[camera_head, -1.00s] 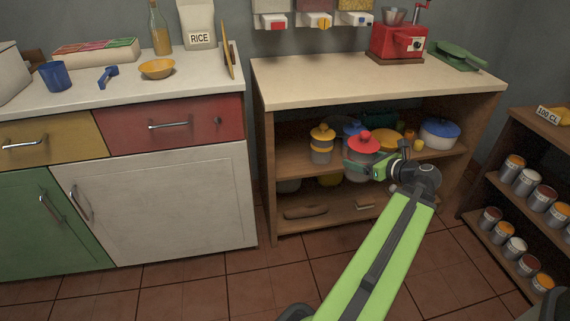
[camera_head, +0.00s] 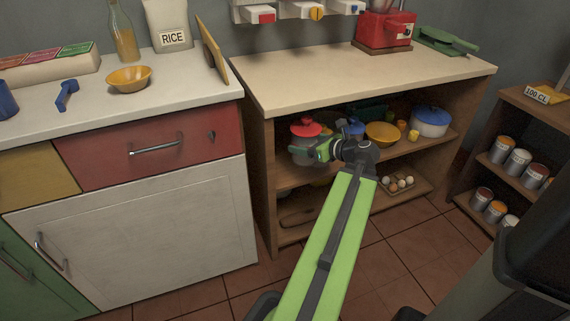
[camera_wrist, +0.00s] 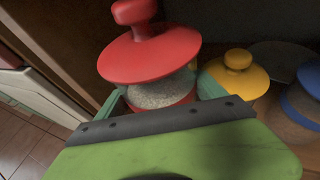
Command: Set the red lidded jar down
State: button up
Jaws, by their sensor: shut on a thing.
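The red lidded jar (camera_head: 305,128) has a wide red lid with a round knob and a clear body with grey contents. It also shows large and slightly tilted in the wrist view (camera_wrist: 150,55). My gripper (camera_head: 312,152) is shut on the jar, with a finger on each side of its body below the lid. The jar is at the left end of the open shelf unit's upper shelf (camera_head: 402,148). My gripper hides the jar's base, so I cannot tell whether it touches the shelf.
A yellow-lidded jar (camera_wrist: 238,72) stands right beside the red one, and a blue-lidded jar (camera_wrist: 302,95) is further right. A yellow bowl (camera_head: 382,134) and a blue-lidded pot (camera_head: 430,121) are on the same shelf. The unit's wooden left side wall (camera_wrist: 45,40) is close by.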

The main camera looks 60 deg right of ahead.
jog(key=w+f+b, duration=0.4)
jog(key=w+f, duration=0.1)
jog(key=w, duration=0.3)
jog(key=shift+d, duration=0.25)
notch_tip(320, 180, down, 4)
jog(key=b, duration=0.4)
jog(key=shift+f, duration=0.25)
jog(key=shift+r, duration=0.2)
